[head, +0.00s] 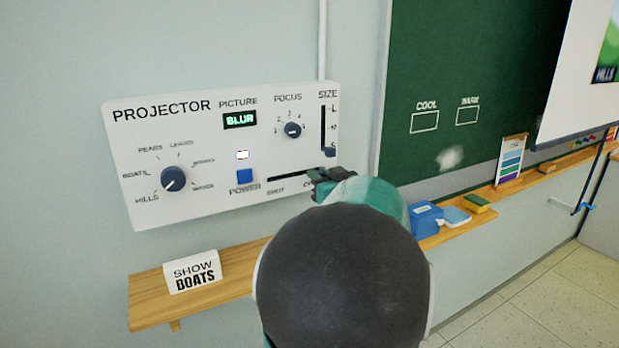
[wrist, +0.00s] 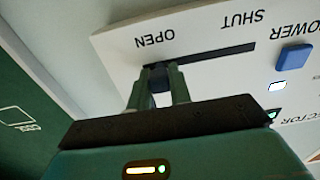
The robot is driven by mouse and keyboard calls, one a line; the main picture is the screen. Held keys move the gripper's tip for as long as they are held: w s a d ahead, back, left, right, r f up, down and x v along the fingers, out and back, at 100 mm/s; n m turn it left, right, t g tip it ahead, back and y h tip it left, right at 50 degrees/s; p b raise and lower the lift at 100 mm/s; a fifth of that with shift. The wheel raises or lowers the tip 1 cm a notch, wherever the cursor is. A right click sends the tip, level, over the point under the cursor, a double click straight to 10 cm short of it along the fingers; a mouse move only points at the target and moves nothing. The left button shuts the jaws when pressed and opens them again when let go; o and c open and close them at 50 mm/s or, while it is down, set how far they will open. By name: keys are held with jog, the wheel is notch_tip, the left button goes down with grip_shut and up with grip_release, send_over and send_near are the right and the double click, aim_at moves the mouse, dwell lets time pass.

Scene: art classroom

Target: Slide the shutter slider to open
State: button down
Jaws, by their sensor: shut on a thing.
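The white projector panel (head: 205,207) is on the wall, with a dark horizontal shutter slot (head: 290,177) at its lower right. The wrist view shows the slot (wrist: 215,55) upside down, with SHUT by one end and OPEN by the other. The dark shutter slider (wrist: 160,82) is at the OPEN end. My gripper (wrist: 161,72) is shut on it, one finger on each side. In the head view my gripper (head: 320,178) is at the slot's right end and hides the slider and most of the OPEN label.
The panel also has a picture dial (head: 173,179), blue power button (head: 244,176), focus knob (head: 292,130) and size slider (head: 329,152) just above my gripper. The display reads BLUR. A SHOW BOATS card (head: 194,272) stands on the wooden ledge (head: 150,312) below.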

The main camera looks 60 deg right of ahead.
jog(key=shift+d+r, duration=0.1)
jog(key=shift+d, duration=0.05)
jog(key=c, duration=1.7)
grip_release()
jog(key=o, duration=0.4)
jog(key=shift+d, duration=0.2)
jog(key=shift+s+a, duration=0.1)
jog(key=shift+a, duration=0.1)
jog(key=shift+d, duration=0.1)
jog(key=v, duration=1.3)
jog(key=shift+s+a, duration=0.25)
jog(key=shift+a, duration=0.1)
